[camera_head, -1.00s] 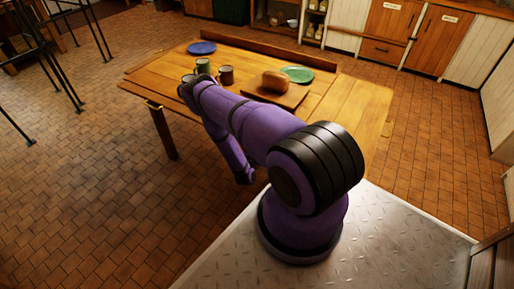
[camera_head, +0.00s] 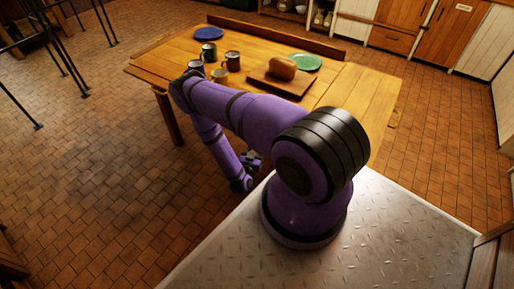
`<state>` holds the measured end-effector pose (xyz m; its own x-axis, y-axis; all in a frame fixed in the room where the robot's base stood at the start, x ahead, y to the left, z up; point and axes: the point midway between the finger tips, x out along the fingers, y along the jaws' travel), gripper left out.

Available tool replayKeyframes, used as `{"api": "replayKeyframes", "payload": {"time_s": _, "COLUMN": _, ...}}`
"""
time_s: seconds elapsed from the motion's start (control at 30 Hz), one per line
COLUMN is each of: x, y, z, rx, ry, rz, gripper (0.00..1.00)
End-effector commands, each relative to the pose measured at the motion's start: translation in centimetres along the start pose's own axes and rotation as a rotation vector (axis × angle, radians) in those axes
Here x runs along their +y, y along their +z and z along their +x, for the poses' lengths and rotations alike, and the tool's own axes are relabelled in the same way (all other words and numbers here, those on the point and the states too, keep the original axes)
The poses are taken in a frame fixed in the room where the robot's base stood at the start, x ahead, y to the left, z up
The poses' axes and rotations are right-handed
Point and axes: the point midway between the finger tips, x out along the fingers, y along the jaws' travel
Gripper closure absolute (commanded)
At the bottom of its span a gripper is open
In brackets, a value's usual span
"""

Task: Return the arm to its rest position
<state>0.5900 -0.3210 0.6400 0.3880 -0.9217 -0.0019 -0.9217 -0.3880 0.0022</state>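My purple arm reaches from its mount on the metal deck toward the near edge of the wooden table (camera_head: 350,95), then bends down. My gripper (camera_head: 256,160) is a small dark shape beside the arm's lower end, in front of the table's near side. It appears clear of the things on the table. Its fingers are too small and dark to tell whether they are open or shut.
The table holds a blue plate (camera_head: 209,33), a green mug (camera_head: 208,52), a brown mug (camera_head: 232,60), a pale cup (camera_head: 219,75), bread (camera_head: 282,68) on a board (camera_head: 291,87) and a green plate (camera_head: 305,62). The tiled floor (camera_head: 100,190) at left is open.

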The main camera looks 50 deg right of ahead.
Motion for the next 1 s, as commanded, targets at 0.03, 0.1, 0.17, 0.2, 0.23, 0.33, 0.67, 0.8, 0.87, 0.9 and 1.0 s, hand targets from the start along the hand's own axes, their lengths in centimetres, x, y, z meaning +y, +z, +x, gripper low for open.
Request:
{"api": "replayKeyframes", "payload": {"time_s": 0.03, "x": 0.0, "y": 0.0, "z": -0.1, "rx": 0.000, "ry": 0.000, "rz": 0.000, "gripper": 0.50}}
{"api": "replayKeyframes", "payload": {"time_s": 0.1, "x": 0.0, "y": 0.0, "z": 0.0, "rx": 0.000, "ry": 0.000, "rz": 0.000, "gripper": 0.50}}
{"api": "replayKeyframes", "payload": {"time_s": 0.17, "x": 0.0, "y": 0.0, "z": 0.0, "rx": 0.000, "ry": 0.000, "rz": 0.000, "gripper": 0.50}}
{"api": "replayKeyframes", "payload": {"time_s": 0.2, "x": 0.0, "y": 0.0, "z": 0.0, "rx": 0.000, "ry": 0.000, "rz": 0.000, "gripper": 0.50}}
{"api": "replayKeyframes", "payload": {"time_s": 0.23, "x": 0.0, "y": 0.0, "z": 0.0, "rx": 0.000, "ry": 0.000, "rz": 0.000, "gripper": 0.50}}
{"api": "replayKeyframes", "payload": {"time_s": 0.33, "x": 0.0, "y": 0.0, "z": 0.0, "rx": 0.000, "ry": 0.000, "rz": 0.000, "gripper": 0.50}}
{"api": "replayKeyframes", "payload": {"time_s": 0.67, "x": -1.1, "y": -0.7, "z": 0.5, "rx": -0.019, "ry": 0.002, "rz": 0.016, "gripper": 0.50}}
{"api": "replayKeyframes", "payload": {"time_s": 0.8, "x": -4.2, "y": -2.7, "z": 1.8, "rx": -0.082, "ry": 0.002, "rz": 0.063, "gripper": 0.50}}
{"api": "replayKeyframes", "payload": {"time_s": 0.87, "x": -6.0, "y": -4.0, "z": 2.4, "rx": -0.122, "ry": 0.000, "rz": 0.087, "gripper": 0.50}}
{"api": "replayKeyframes", "payload": {"time_s": 0.9, "x": -7.2, "y": -4.9, "z": 2.8, "rx": -0.150, "ry": -0.004, "rz": 0.102, "gripper": 0.50}}
{"api": "replayKeyframes", "payload": {"time_s": 1.0, "x": -10.0, "y": -7.2, "z": 3.5, "rx": -0.220, "ry": -0.016, "rz": 0.138, "gripper": 0.50}}
